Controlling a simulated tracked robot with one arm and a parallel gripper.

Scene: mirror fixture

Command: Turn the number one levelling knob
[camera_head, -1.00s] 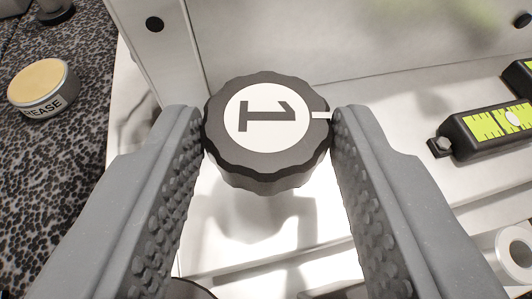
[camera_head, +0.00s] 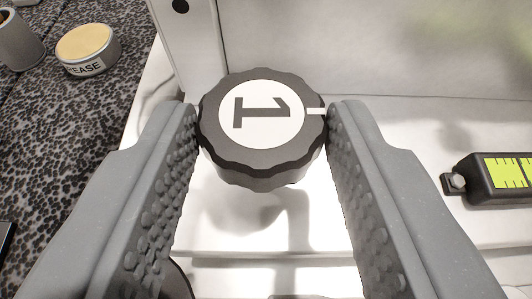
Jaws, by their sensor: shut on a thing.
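The number one levelling knob (camera_head: 262,163) is black with a scalloped rim. Its white top disc bears a black "1" lying on its side, and a white index mark on the rim points right. My gripper (camera_head: 263,118) is shut on the knob, with one grey, studded finger against its left side and the other against its right. The knob's lower part and what it sits on are partly hidden beneath it.
A pale metal fixture (camera_head: 340,50) rises just behind the knob. A black block with a yellow-green scale (camera_head: 500,178) lies to the right. A grease tin (camera_head: 88,48) and a grey cup (camera_head: 17,38) stand on the speckled surface at the left.

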